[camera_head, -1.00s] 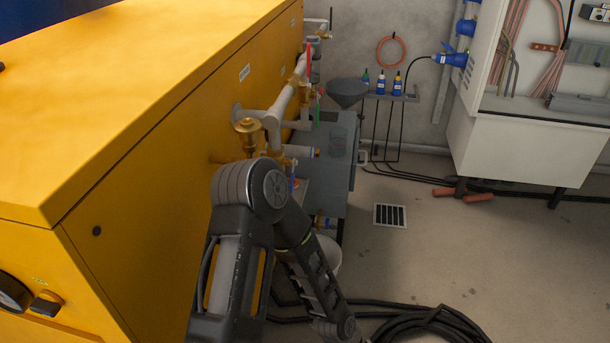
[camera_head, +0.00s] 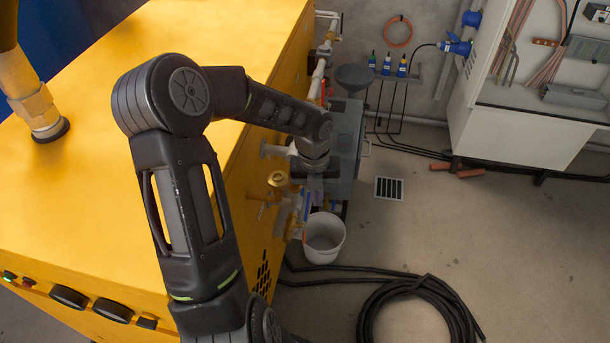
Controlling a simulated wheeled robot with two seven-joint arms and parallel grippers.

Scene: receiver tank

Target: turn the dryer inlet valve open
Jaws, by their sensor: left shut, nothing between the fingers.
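My left arm reaches across the front of the yellow cabinet (camera_head: 245,40) to the pipework on its right side. My left gripper (camera_head: 313,188) points down there, among the valves and beside a brass fitting (camera_head: 278,180). It is shut with nothing held; its fingertips are small and partly lost against the pipes. A white pipe (camera_head: 318,72) with a red handle (camera_head: 323,92) runs along the cabinet beyond my wrist. I cannot tell which valve is the dryer inlet valve; my arm hides part of the pipework. My right gripper is out of view.
A white bucket (camera_head: 324,240) stands on the floor below the valves. A black hose coil (camera_head: 420,310) lies in front. The floor to the right, around a drain grate (camera_head: 389,188), is mostly clear.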

